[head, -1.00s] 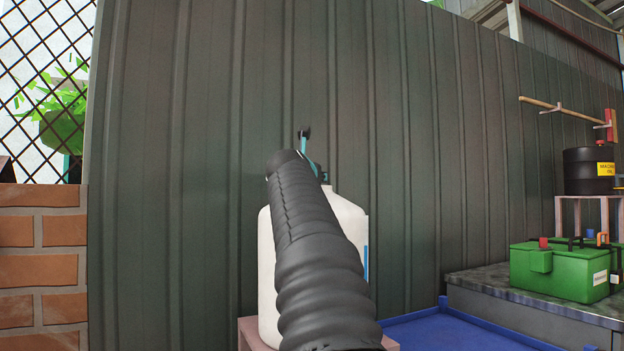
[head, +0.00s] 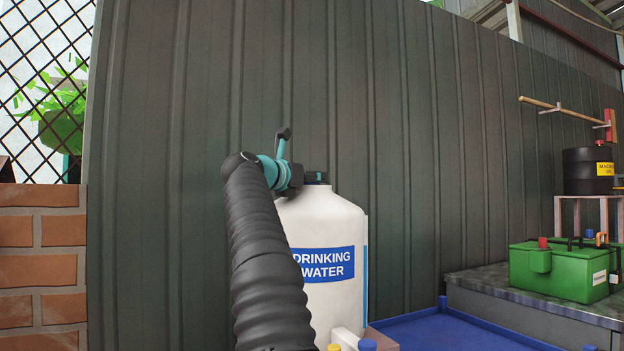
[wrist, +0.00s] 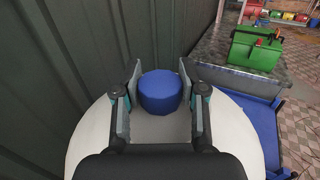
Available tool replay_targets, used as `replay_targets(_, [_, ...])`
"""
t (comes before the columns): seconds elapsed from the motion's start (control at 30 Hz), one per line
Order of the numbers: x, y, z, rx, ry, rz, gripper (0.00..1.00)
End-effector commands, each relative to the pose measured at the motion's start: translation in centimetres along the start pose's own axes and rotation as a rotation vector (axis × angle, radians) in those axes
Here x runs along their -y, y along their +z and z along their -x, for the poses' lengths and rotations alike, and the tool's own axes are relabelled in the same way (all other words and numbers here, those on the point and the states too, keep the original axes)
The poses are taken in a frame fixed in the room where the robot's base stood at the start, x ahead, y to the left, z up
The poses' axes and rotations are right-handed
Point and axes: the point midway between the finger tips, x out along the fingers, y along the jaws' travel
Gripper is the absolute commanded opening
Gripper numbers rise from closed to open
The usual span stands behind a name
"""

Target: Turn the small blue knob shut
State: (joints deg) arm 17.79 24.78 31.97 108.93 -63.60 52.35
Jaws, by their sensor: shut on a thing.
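A small blue knob (head: 367,345) shows at the bottom edge of the head view, low in front of a white water container (head: 335,215). Its lower part is cut off. My gripper (head: 312,178) is at the container's top, well above this knob. In the wrist view, my gripper (wrist: 160,76) is shut on a round blue cap (wrist: 160,94) on top of the container (wrist: 92,125), with one finger on each side. In the head view that cap is mostly hidden by my gripper.
A yellow knob (head: 334,347) is left of the blue one, near a white block (head: 345,337). A corrugated metal wall (head: 420,150) is close behind. A blue tray (head: 450,330) and green box (head: 560,272) are to the right.

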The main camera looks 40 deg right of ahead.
Motion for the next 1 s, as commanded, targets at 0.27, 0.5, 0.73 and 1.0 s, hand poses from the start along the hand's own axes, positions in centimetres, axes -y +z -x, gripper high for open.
replay_targets(0.27, [-0.02, -0.03, 0.02, -0.001, -0.026, 0.001, 0.06])
replay_targets(0.5, [-0.02, -0.04, 0.01, -0.001, -0.027, 0.002, 0.06])
replay_targets(0.73, [-0.02, -0.05, 0.0, -0.001, -0.026, 0.002, 0.68])
replay_targets(1.0, [-0.01, -0.03, 0.02, -0.001, -0.026, 0.001, 0.68])
